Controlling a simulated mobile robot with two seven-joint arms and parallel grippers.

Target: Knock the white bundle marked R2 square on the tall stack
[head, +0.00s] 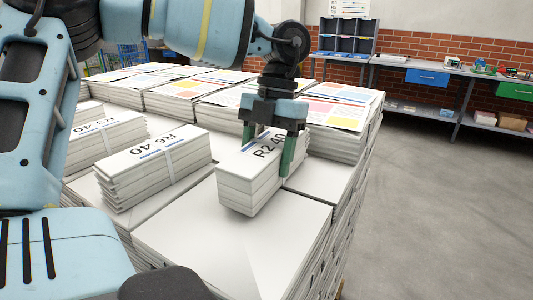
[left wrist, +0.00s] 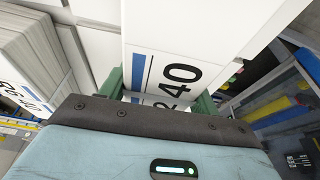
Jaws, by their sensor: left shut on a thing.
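The white bundle marked R2 40 (head: 247,188) is at the near right part of the tall stack (head: 205,238), turned at an angle to the stack's sheets. My left gripper (head: 266,158) is shut on it from above, with a green finger on each long side. The left wrist view shows the bundle's printed top (left wrist: 175,40) between the green fingers (left wrist: 168,92). I cannot tell whether its underside touches the stack. My right gripper is out of view.
A bundle marked R6 40 (head: 155,165) lies to the left, and one marked R3 40 (head: 100,138) beyond it. Colour-printed piles (head: 335,108) stand behind. A workbench (head: 405,62) lines the brick wall; the grey floor (head: 440,200) at right is clear.

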